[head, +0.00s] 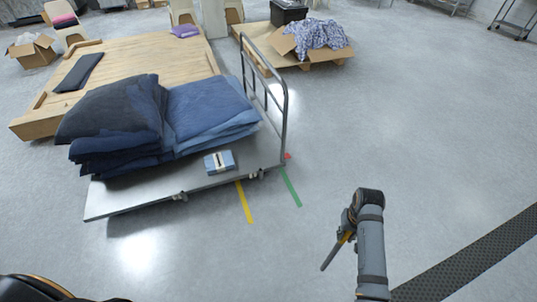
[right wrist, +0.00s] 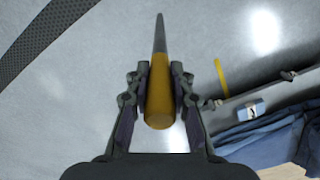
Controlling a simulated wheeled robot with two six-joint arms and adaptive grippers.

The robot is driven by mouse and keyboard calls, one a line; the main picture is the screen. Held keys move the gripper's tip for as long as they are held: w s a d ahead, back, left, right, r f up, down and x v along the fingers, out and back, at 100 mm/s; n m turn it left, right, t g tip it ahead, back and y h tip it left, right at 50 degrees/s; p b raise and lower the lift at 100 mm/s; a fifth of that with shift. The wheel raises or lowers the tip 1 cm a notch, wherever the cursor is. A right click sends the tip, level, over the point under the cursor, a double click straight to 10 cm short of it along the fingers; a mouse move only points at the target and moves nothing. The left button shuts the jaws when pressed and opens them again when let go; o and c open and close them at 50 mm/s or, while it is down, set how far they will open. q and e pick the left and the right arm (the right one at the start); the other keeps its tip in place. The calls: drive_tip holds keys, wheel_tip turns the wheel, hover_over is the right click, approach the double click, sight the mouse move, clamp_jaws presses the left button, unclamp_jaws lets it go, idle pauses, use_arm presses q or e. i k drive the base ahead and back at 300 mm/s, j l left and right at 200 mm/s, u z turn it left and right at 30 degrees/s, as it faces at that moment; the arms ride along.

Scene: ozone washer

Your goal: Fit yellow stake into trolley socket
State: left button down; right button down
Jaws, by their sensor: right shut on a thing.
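The yellow stake (right wrist: 158,95) is a yellow bar with a grey, narrower end. My right gripper (right wrist: 160,85) is shut on its yellow part, and the grey end points away from the gripper. In the head view, the right gripper (head: 346,232) is over the floor, right of the trolley and apart from it, and the stake's grey end (head: 329,256) slants down to the left. The flat grey trolley (head: 120,198) has small socket-like brackets on its near edge, one at the middle (head: 180,196) and one near the right corner (head: 261,174). My left gripper is not in view.
Folded dark blue cloth (head: 200,110) and a small blue box (head: 220,161) lie on the trolley. Its tube handle (head: 285,110) rises at the right end. Yellow (head: 244,202) and green (head: 290,188) strips mark the floor. A wooden platform (head: 130,55) stands behind. Floor to the right is clear.

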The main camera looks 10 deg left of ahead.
sight(143, 143)
drive_tip(key=i, duration=1.55)
drive_tip(key=i+u, duration=0.4)
drive_tip(key=u, duration=1.5)
